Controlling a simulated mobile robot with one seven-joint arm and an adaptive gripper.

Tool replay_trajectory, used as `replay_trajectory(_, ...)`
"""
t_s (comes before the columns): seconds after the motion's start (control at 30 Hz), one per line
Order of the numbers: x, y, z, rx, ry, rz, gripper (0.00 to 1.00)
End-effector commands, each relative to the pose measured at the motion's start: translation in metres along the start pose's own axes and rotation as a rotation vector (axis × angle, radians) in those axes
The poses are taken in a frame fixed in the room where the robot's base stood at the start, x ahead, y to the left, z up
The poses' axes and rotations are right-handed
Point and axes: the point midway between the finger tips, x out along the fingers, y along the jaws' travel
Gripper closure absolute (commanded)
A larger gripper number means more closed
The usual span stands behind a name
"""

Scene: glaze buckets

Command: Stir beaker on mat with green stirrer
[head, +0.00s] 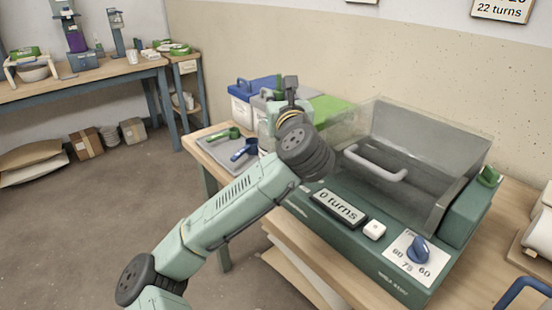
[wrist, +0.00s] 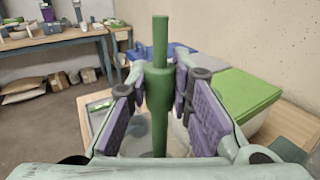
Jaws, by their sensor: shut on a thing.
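A green stirrer (wrist: 160,45) stands upright between the purple pads of my gripper (wrist: 158,92) in the wrist view. My gripper is shut on its thicker middle part. The stirrer's lower end runs down into a pale, greyish area, and I cannot tell whether it is inside a beaker. In the head view my wrist hides most of my gripper (head: 291,92), which is over the table near the lidded buckets. No beaker can be made out clearly. A grey mat or tray (head: 215,155) lies at the table's left corner, with a green and a blue handled tool on it.
Buckets with a blue lid (head: 256,86) and a green lid (head: 330,108) stand behind my gripper. A green machine (head: 375,245) with a clear cover (head: 425,150) and a "0 turns" display fills the right. A workbench (head: 90,85) stands far left, with open floor between.

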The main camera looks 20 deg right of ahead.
Motion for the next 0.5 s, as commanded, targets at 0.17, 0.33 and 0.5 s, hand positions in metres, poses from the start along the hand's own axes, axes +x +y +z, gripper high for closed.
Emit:
replay_trajectory(0.17, -0.0017, -0.0054, 0.0007, 0.0, -0.002, 0.002, 1.0)
replay_trajectory(0.33, -0.0016, -0.0052, 0.0006, 0.0, -0.002, 0.002, 1.0)
replay_trajectory(0.5, -0.0001, 0.0002, 0.0002, 0.0, -0.001, 0.003, 1.0)
